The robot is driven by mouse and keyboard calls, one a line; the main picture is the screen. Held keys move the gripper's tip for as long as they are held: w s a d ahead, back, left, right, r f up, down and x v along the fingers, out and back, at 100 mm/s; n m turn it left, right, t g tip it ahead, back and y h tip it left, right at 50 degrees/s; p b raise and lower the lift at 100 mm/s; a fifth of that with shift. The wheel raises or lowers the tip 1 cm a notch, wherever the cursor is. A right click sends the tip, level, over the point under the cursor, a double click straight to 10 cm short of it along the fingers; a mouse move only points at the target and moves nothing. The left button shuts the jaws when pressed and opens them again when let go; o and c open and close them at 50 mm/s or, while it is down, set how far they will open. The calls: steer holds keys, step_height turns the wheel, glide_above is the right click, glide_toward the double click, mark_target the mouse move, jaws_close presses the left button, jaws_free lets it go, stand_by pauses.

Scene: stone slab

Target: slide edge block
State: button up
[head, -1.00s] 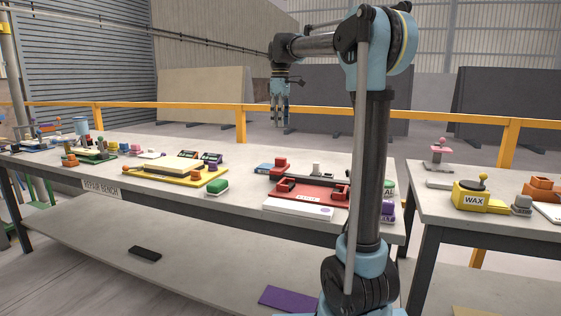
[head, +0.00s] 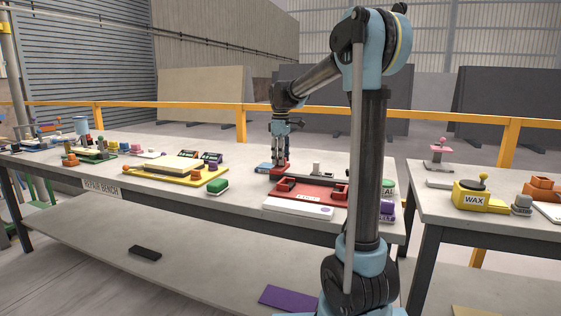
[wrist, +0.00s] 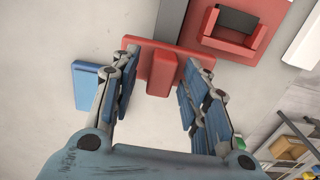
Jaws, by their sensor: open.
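A red block (wrist: 162,74) rises from a red base plate (wrist: 148,45) in the wrist view; I take it to be the edge block. My gripper (head: 280,165) is low over the bench beside the red fixture (head: 322,184). Its fingers are open, one on each side of the red block, with gaps visible in the wrist view. The fingertips are close to the base plate; I cannot tell if they touch it. In the head view the fingers hide most of the block.
A blue block (wrist: 88,86) lies just left of my gripper. A white block (head: 297,208) lies along the red fixture's front.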

steer(key=shift+f, duration=0.45)
jaws_close()
steer(key=shift+s+d, duration=0.1)
